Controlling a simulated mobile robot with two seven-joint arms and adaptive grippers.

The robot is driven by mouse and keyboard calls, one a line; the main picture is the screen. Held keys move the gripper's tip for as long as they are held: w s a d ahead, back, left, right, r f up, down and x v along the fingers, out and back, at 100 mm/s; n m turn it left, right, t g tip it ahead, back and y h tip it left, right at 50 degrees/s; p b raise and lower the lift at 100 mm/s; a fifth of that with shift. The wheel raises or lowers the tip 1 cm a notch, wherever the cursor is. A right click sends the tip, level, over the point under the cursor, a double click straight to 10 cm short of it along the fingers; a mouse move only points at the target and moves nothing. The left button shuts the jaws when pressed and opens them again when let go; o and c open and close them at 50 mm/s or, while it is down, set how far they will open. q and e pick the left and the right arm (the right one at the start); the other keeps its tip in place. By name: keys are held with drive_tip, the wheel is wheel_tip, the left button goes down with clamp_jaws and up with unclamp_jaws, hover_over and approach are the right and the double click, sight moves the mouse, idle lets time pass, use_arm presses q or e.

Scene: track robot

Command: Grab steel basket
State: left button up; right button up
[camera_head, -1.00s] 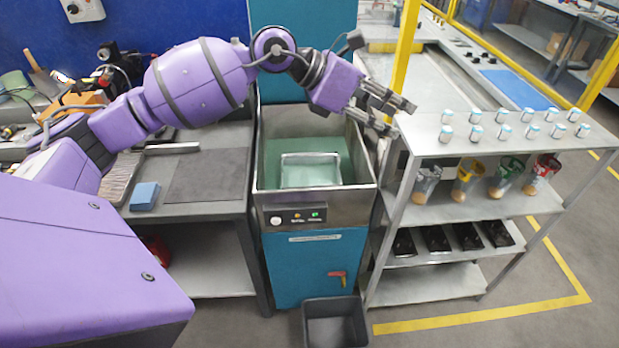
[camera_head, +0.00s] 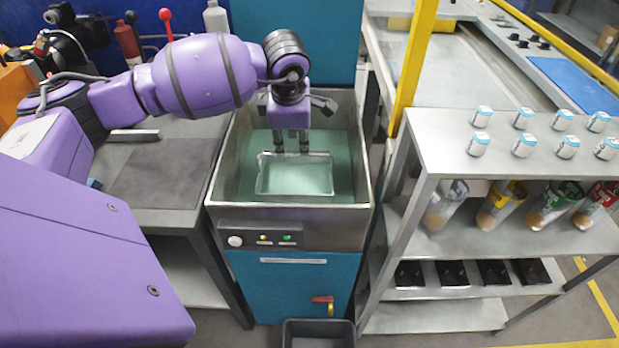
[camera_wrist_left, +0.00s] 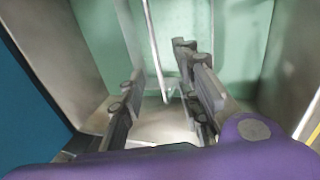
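The steel basket (camera_head: 294,193) is a shallow rectangular tray with a bright rim. It sits inside the metal tank (camera_head: 222,170), over a green surface. My left gripper (camera_head: 292,148) points down at the basket's far edge, with its two fingers apart. In the left wrist view, the fingers of my left gripper (camera_wrist_left: 160,100) are open, and a thin bright rim of the basket (camera_wrist_left: 154,45) runs between them in the picture. I cannot tell whether the fingers touch it. My right gripper is not in view.
The tank's walls surround the basket closely. A metal shelf rack (camera_head: 455,150) with small cans (camera_head: 523,118), cups (camera_head: 446,205) and black trays (camera_head: 453,272) stands at the right. A grey workbench (camera_head: 165,180) is at the left. A dark bin (camera_head: 318,330) is on the floor in front.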

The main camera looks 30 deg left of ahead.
sight(295, 154)
use_arm(q)
drive_tip(key=x, duration=0.8)
drive_tip(key=shift+w+a+p, duration=0.15)
drive_tip(key=shift+w+p, duration=0.2)
drive_tip(key=shift+p, duration=0.05)
clamp_jaws()
drive_tip(key=shift+r, duration=0.1)
